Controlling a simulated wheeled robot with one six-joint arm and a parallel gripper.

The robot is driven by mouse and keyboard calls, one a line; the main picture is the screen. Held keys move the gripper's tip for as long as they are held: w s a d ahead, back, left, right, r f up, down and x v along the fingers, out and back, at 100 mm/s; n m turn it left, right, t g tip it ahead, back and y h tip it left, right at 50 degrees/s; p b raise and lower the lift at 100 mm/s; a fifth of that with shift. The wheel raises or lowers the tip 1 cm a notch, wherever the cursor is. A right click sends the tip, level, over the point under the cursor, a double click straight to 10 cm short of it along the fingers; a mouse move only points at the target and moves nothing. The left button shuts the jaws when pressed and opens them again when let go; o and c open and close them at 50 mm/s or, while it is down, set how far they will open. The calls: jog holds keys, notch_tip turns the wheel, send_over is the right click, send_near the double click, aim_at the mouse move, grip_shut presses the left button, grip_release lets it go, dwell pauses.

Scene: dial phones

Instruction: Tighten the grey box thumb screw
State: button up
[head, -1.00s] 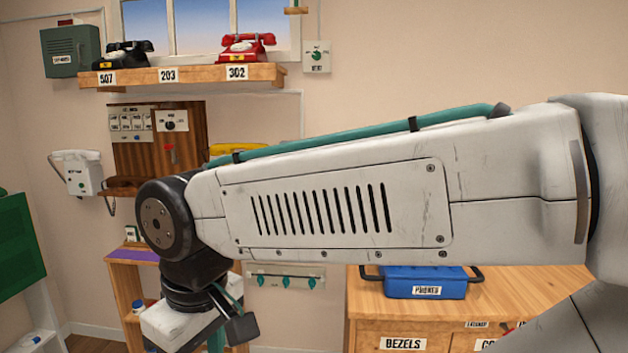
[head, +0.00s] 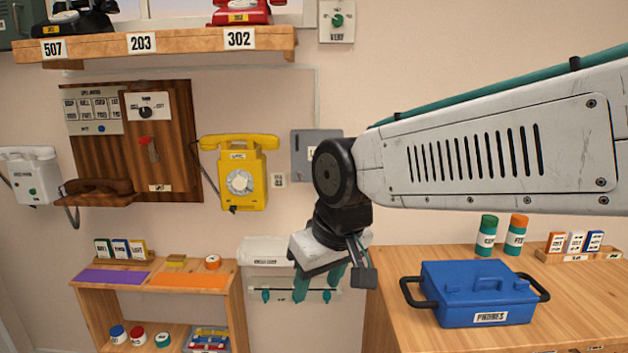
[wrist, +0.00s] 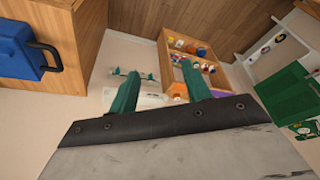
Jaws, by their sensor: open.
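A grey box (head: 302,155) is on the wall right of the yellow phone in the head view. My arm's wrist joint covers its right part, and I cannot make out a thumb screw on it. My gripper (head: 318,284) hangs below and in front of the grey box, pointing down, with its teal fingers apart and nothing between them. In the wrist view my gripper (wrist: 156,72) also shows open and empty. The grey box is not recognisable in the wrist view.
A yellow dial phone (head: 240,175) hangs left of the grey box. A pale box (head: 262,252) and a rail with teal hooks (head: 266,296) are behind my gripper. A blue case (head: 475,290) stands on the wooden counter (head: 395,262) at right. A low shelf (head: 225,270) is at left.

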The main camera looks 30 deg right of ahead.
jog(key=w+d+t, duration=0.2)
jog(key=w+t, duration=0.1)
jog(key=w, duration=1.1)
jog(key=m+t+h, duration=0.3)
jog(key=t+h, duration=0.3)
jog(key=t, duration=0.3)
send_near(299, 178)
jog(key=a, duration=0.8)
jog(key=w+d+f+m+t+h, duration=0.2)
jog(key=d+f+t+h, duration=0.1)
jog(key=d+f+h, duration=0.3)
jog(key=x, duration=0.6)
jog(key=r+x, duration=0.1)
jog(key=x, duration=0.2)
jog(key=shift+s+d+r, duration=0.1)
jog(key=shift+s+d, duration=0.15)
jog(key=shift+s, duration=0.15)
jog(key=c, duration=1)
